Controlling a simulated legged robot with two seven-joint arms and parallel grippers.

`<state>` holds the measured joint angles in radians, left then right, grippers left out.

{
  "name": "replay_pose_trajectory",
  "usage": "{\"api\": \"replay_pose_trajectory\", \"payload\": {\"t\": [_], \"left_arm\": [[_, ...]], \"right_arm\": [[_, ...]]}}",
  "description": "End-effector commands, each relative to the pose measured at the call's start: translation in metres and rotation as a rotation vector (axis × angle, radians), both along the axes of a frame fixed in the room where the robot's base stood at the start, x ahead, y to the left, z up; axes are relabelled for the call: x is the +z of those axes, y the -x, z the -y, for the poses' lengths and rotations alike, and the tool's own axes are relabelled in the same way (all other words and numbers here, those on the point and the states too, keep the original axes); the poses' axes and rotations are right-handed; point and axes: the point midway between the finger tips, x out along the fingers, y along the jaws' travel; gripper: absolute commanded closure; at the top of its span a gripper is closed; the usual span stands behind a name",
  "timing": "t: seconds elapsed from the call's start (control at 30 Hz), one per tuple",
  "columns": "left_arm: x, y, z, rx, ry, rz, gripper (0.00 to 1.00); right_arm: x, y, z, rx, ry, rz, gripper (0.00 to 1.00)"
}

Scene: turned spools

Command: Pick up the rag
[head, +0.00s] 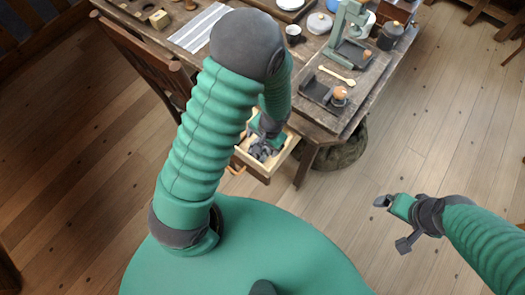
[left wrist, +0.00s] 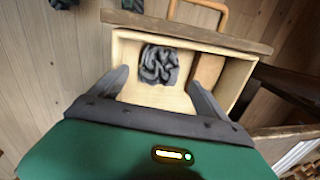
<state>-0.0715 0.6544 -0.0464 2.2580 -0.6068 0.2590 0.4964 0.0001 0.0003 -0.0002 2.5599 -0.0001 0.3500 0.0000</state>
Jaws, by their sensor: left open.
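The rag (left wrist: 159,65), a crumpled dark grey cloth, lies in the open wooden drawer (left wrist: 128,46) against its front end. In the head view the rag (head: 260,153) shows small beneath my left gripper (head: 264,141), which is partly hidden by my own arm. In the left wrist view my left gripper (left wrist: 158,82) is open, its two fingers apart on either side of the rag's near edge, with nothing between them gripped. My right gripper (head: 394,223) is open and empty, out over the floor at the right.
The drawer has a curved wooden handle (left wrist: 208,6) and a brown divider or block (left wrist: 207,70) beside the rag. A chair (head: 150,65) stands at left.

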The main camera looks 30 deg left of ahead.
Motion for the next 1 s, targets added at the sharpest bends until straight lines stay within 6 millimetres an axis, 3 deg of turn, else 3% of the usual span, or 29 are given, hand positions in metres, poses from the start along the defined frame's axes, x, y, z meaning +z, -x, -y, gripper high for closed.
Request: {"api": "replay_pose_trajectory", "payload": {"t": [0.03, 0.23, 0.43, 0.73, 1.0], "left_arm": [[-0.014, 0.0, -0.002, 0.0, 0.0, -0.002, 0.14], [-0.034, 0.0, -0.006, 0.001, -0.001, 0.0, 0.14], [-0.071, 0.0, -0.009, 0.001, -0.001, -0.001, 0.14], [-0.077, -0.001, -0.011, 0.002, -0.001, 0.002, 0.14], [-0.077, -0.001, -0.011, 0.002, 0.0, 0.001, 0.49]], "right_arm": [[-0.006, 0.0, 0.0, 0.0, 0.0, 0.0, 0.06], [-0.011, 0.0, 0.0, 0.0, 0.0, 0.0, 0.06], [-0.022, 0.0, 0.0, 0.0, 0.0, 0.0, 0.06], [-0.022, 0.0, 0.0, 0.0, 0.0, 0.0, 0.06], [-0.022, 0.0, 0.0, 0.0, 0.0, 0.0, 0.06]]}}
